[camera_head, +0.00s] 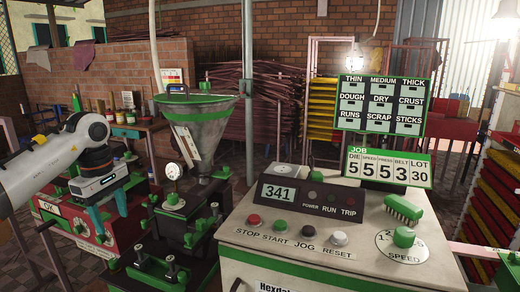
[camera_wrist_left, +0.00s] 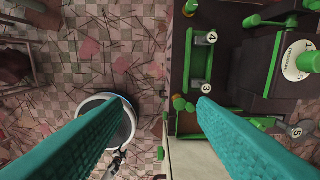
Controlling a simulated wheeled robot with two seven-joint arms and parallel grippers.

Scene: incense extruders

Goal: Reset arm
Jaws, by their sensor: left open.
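My left arm comes in from the left in the head view. Its gripper (camera_head: 109,218) has teal fingers that are spread apart and empty, pointing down. It hangs in front of the red machine (camera_head: 62,228), left of the metal hopper (camera_head: 196,130) and the control console (camera_head: 330,232). In the left wrist view the two teal fingers (camera_wrist_left: 152,108) are wide apart with nothing between them. Below them are the checkered floor and the edge of dark and green machinery. My right gripper is not in view.
The console carries a 341 display (camera_head: 281,194), several push buttons, a green brush (camera_head: 403,208) and a speed dial (camera_head: 402,241). A green-framed board (camera_head: 383,104) stands behind it. In the wrist view, green brackets with numbered tags (camera_wrist_left: 203,65) line the machine, and a round white object (camera_wrist_left: 105,125) shows beneath the left finger.

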